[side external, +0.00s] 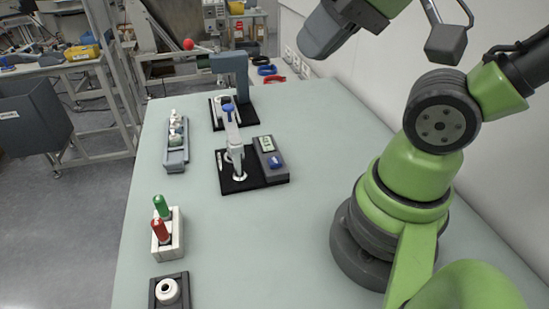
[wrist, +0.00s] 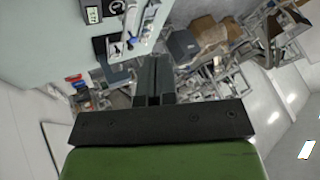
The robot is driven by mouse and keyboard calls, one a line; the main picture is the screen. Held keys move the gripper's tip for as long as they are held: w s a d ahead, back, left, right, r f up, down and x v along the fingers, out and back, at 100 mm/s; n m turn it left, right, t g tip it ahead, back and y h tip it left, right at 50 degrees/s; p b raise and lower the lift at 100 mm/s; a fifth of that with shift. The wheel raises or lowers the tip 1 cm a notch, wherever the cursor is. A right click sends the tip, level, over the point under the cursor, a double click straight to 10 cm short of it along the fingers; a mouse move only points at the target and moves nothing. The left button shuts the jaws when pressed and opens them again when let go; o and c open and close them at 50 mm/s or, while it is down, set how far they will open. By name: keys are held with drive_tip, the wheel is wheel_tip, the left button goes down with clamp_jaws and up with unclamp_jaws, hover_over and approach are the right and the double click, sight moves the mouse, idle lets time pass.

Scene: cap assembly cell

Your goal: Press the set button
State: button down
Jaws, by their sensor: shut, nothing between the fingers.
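A dark grey control box (side external: 263,144) stands on the right part of a black base plate. Any lettering is too small to read, so I cannot tell if this is the set button. A white upright fixture with a blue top (side external: 228,108) stands left of the box. My gripper (wrist: 155,62) is shut and empty in the wrist view, apart from anything on the table. In the side view its fingertips cannot be made out.
A grey press-like stand (side external: 231,66) is behind the fixture. A grey tray (side external: 176,158) with several small parts lies left. A white holder (side external: 173,247) with a green and a red peg stands nearer. A dark block with a white ring (side external: 168,291) is at the front.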

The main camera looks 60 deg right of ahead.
idle(0.3)
drive_tip(key=m+g+y, duration=0.1)
drive_tip(key=m+y, duration=0.4)
drive_tip(key=m, duration=2.6)
hover_over(275, 158)
wheel_tip(275, 158, down, 16)
drive_tip(key=f, duration=0.1)
drive_tip(key=shift+r, duration=0.25)
drive_tip(key=shift+f, duration=4.4)
drive_tip(key=shift+a+f, duration=0.1)
